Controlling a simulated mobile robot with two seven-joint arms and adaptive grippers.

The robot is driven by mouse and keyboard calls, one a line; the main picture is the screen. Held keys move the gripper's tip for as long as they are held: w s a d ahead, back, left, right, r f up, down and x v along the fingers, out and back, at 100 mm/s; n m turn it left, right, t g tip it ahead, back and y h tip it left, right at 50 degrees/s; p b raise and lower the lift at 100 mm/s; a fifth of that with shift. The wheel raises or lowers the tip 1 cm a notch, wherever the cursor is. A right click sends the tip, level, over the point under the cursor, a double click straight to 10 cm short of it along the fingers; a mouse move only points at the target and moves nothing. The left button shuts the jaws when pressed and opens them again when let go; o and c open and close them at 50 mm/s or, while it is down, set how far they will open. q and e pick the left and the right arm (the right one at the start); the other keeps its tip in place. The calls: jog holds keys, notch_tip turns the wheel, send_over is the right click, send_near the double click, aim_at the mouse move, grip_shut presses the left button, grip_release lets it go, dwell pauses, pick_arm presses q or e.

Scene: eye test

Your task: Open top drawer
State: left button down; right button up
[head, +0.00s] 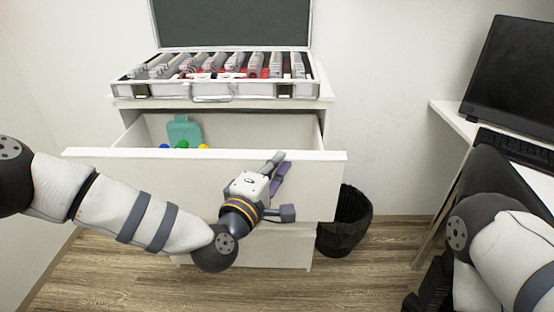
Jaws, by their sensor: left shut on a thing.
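The top drawer (110,158) of the white cabinet is pulled out, and its inside shows behind the white front panel. My left gripper (279,167) is at the upper right part of that panel, with its fingers shut at the drawer front. No handle can be made out; the gripper hides the place where it holds. My right arm shows at the right edge, but its gripper is not in view.
A teal container (184,130) and small coloured balls (182,144) lie in the drawer. An open case (212,90) with several items stands on the cabinet. A black bin (346,222) is right of the cabinet. A desk (452,121) with a laptop (515,75) stands at right.

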pick_arm(q)
jog(key=shift+s, duration=0.4)
jog(key=c, duration=2)
grip_release()
jog(key=v, duration=1.2)
